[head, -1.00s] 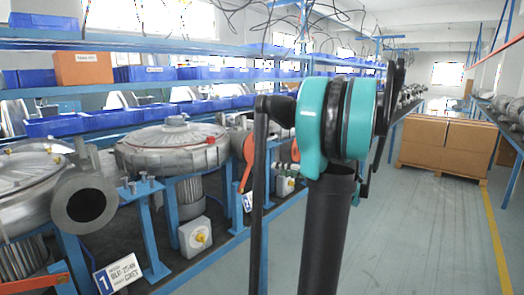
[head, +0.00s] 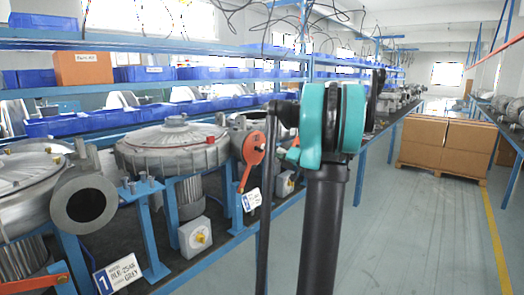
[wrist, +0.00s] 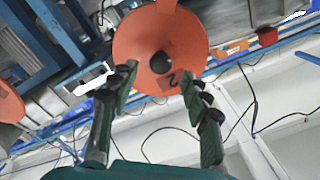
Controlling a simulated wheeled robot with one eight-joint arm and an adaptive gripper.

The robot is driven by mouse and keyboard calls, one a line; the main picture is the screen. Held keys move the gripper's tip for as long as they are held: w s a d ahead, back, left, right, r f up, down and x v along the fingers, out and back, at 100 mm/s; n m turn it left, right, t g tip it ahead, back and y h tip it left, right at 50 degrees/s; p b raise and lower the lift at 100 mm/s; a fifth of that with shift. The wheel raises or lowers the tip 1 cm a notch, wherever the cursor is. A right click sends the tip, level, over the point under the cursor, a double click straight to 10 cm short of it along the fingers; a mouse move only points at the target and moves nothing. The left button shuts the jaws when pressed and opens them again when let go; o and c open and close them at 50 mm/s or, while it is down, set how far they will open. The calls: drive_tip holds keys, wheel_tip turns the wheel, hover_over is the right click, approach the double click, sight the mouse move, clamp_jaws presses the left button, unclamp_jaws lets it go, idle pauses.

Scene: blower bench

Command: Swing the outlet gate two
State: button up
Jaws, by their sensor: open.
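The outlet gate two (head: 254,148) is an orange disc with an orange lever hanging down and slightly left from it, on the bench front in the head view. A white plate reading 2 (head: 251,200) sits below it. In the wrist view an orange disc (wrist: 150,28) with a black knob (wrist: 160,62) fills the upper middle; a dark mark like a 2 is on its lower part. My gripper (wrist: 159,80) is open, its fingers on either side of the knob. I cannot tell whether they touch anything. In the head view my arm hides the gripper.
A blower with plate 1 (head: 118,274) stands at left, a second blower (head: 172,147) beside it. Another orange part (wrist: 8,103) shows at the wrist view's left edge. Blue bins line the shelves. Cardboard boxes (head: 432,140) stand at right; the aisle floor is clear.

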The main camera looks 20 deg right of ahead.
sight(255, 162)
drive_tip(key=shift+x, duration=2.4)
clamp_jaws()
